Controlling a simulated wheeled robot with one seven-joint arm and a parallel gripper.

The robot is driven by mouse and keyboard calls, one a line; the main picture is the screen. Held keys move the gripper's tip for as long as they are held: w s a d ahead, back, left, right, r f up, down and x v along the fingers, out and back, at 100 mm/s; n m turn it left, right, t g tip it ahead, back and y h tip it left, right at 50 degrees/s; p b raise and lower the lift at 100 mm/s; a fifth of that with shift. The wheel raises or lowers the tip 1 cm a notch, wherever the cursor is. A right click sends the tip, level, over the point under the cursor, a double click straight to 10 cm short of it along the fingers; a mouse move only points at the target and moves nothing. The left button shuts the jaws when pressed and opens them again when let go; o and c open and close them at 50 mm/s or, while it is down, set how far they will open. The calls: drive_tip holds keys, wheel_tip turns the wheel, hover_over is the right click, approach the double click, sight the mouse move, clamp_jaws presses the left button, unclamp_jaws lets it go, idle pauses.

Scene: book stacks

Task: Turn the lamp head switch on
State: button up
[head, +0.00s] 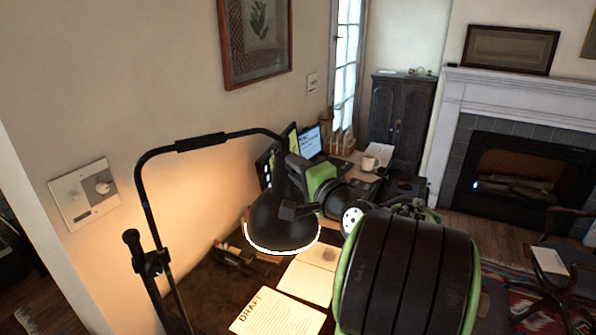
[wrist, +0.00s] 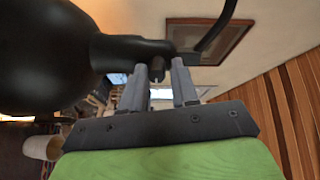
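The black desk lamp's head (head: 280,222) hangs from a curved arm above the desk in the head view. Its lower rim looks bright white. In the wrist view the dark lamp head (wrist: 45,60) fills the upper left, its narrow neck reaching toward my fingers. A small dark switch knob (wrist: 157,68) shows between the fingertips. My gripper (wrist: 159,72) is open around the knob, with gaps visible beside it; whether a finger touches it I cannot tell. In the head view the fingers are largely hidden behind the lamp head and my green hand.
The lamp's curved arm (head: 150,200) stands at left near the wall. A framed picture (head: 256,40) hangs above. A fireplace (head: 525,170) is at right.

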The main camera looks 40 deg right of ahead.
drive_tip(key=shift+o, duration=1.3)
drive_tip(key=shift+f, duration=0.1)
drive_tip(key=b+v, duration=0.6)
drive_tip(key=v, duration=0.9)
drive_tip(key=shift+s, duration=0.4)
drive_tip(key=shift+a, duration=0.1)
